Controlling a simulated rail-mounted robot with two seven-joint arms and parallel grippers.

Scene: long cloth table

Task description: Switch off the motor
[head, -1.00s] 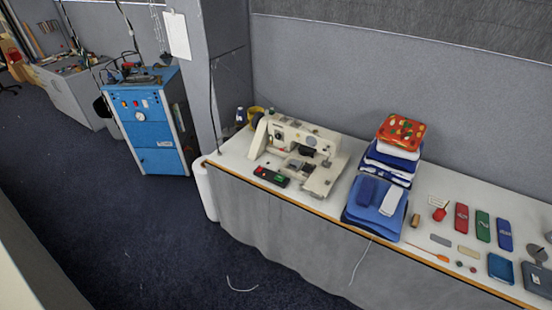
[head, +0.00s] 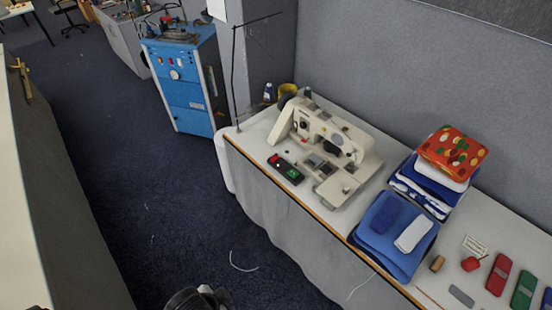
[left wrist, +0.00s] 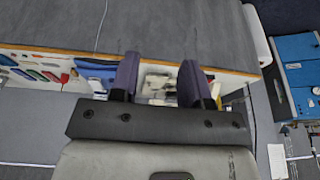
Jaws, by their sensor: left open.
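The motor's switch box (head: 286,168), small and black with a red and a green button, lies on the table by its front edge. It is just in front of the cream sewing machine (head: 340,128). My left gripper (left wrist: 158,72) is open and empty in the left wrist view. Its two dark fingers stand apart, with part of the sewing machine (left wrist: 158,84) showing between them beyond the table edge. I cannot make out the switch box in that view. A dark part of my own body shows at the bottom of the head view. My right gripper is not in view.
The cloth table (head: 262,152) runs along the wall. Folded blue cloths (head: 385,252) and a stack with a red patterned top (head: 452,152) lie right of the machine. A thin stand (head: 234,75) rises at the table's left end. A blue cabinet (head: 187,88) stands beyond.

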